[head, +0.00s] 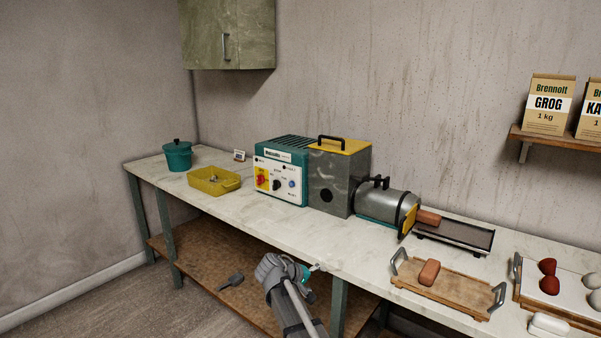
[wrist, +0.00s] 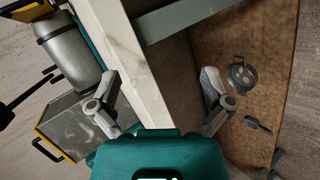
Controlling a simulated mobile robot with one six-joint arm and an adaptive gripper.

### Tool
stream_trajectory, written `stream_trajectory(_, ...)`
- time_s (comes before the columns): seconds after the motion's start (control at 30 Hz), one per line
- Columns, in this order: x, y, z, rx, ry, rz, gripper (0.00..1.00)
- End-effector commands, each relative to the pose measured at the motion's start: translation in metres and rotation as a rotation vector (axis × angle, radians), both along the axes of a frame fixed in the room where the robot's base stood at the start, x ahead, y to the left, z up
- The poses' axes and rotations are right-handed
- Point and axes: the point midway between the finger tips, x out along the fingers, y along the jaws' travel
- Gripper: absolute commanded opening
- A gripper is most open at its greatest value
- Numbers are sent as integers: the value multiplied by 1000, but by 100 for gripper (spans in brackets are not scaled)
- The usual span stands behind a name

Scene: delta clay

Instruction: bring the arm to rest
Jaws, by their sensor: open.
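My arm (head: 290,300) reaches in from the bottom of the head view. My gripper (head: 316,270) is at the front edge of the workbench (head: 345,235), left of the wooden tray. In the wrist view my gripper (wrist: 160,78) has its two grey fingers spread wide with nothing between them. The pale edge of the bench (wrist: 135,70) runs between the fingers in that view; I cannot tell how far off it is.
A machine with a teal control box (head: 282,172) and grey barrel (head: 388,204) stands on the bench. A wooden tray (head: 460,293) holds a reddish clay block (head: 429,272). A yellow tray (head: 214,186) and teal pot (head: 177,155) stand left. A lower shelf (head: 205,265) lies beneath.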

Motion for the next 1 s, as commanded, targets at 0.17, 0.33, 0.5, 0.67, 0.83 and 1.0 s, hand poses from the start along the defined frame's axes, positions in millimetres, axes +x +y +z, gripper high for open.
stream_trajectory(0.17,-60,-60,-31,202,97,-123,100)
stream_trajectory(0.33,-114,-96,-55,403,181,-230,100)
stream_trajectory(0.5,-163,-115,-70,592,248,-315,100)
stream_trajectory(0.67,-193,-121,-76,714,286,-363,100)
stream_trajectory(0.83,-217,-124,-79,814,314,-399,100)
stream_trajectory(1.0,-238,-124,-80,901,335,-427,100)
